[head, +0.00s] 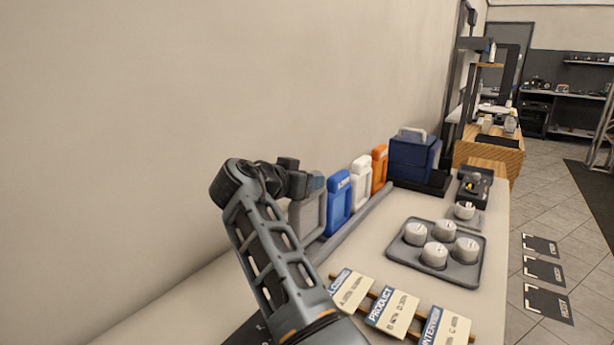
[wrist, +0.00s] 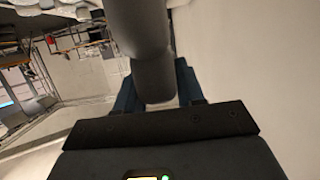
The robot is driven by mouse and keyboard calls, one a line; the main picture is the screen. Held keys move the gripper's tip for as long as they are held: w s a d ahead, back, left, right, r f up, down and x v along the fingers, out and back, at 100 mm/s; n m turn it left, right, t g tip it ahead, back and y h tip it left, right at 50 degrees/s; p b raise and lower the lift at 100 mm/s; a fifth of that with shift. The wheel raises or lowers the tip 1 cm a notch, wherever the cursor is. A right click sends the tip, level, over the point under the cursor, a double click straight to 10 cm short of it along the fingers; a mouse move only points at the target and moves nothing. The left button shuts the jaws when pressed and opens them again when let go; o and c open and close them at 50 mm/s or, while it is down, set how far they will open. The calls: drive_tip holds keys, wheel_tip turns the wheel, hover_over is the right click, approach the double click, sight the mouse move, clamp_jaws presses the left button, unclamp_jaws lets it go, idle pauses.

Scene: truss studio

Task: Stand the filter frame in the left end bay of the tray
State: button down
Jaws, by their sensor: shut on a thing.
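The grey filter frame (head: 322,209) stands upright at the left end of a row of coloured frames by the wall. My gripper (head: 316,181) is shut on its top; in the wrist view, a grey part of it (wrist: 152,75) shows between the blue fingers. My arm hides the frame's left side and lower part. The long grey tray (head: 352,221) runs along the wall, its left end behind my arm. I cannot tell whether the frame's foot rests in the left end bay or hangs just above.
Blue (head: 338,203), white (head: 361,172) and orange (head: 379,165) frames stand to the right, the blue one close beside the grey. A dark blue case (head: 412,157) is beyond. A tray of white round pieces (head: 463,275) and lettered cards (head: 391,311) lie in front.

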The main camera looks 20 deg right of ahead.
drive_tip(key=shift+f+b, duration=0.5)
drive_tip(key=shift+f, duration=1)
drive_tip(key=shift+f+b, duration=0.5)
drive_tip(key=shift+b, duration=0.2)
drive_tip(key=c, duration=0.6)
unclamp_jaws()
drive_tip(key=p+v, duration=0.1)
drive_tip(key=v, duration=0.6)
drive_tip(key=shift+s+a, duration=0.25)
drive_tip(key=shift+a, duration=0.05)
drive_tip(key=shift+r, duration=0.1)
